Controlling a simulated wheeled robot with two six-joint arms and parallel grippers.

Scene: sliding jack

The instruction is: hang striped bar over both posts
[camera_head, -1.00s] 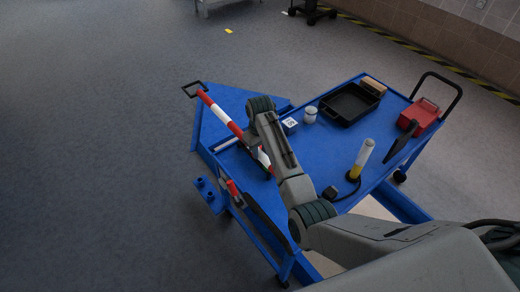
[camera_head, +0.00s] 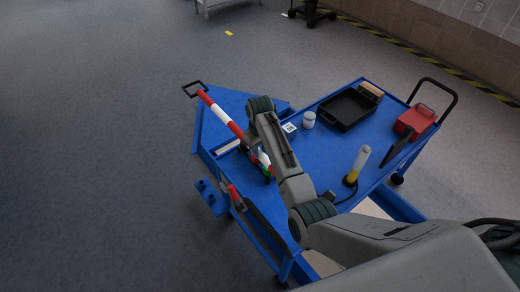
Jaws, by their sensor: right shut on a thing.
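The red-and-white striped bar (camera_head: 220,112) slants over the left part of the blue cart, with its far end near a black loop. Its near end runs behind my right forearm and wrist. My right gripper (camera_head: 265,168) is shut on the bar near that end; its fingers are mostly hidden by my own arm. A small blue bracket with short upright stubs (camera_head: 210,196) sticks out from the cart's left side; I cannot tell if these are the posts. I cannot make out whether the bar touches the cart. My left gripper is not in view.
The blue cart top (camera_head: 325,150) holds a black tray (camera_head: 347,108), a white jar (camera_head: 309,120), a small white box (camera_head: 289,128), a yellow-and-white cylinder (camera_head: 357,165) and a red box (camera_head: 414,121). The floor at the left is clear.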

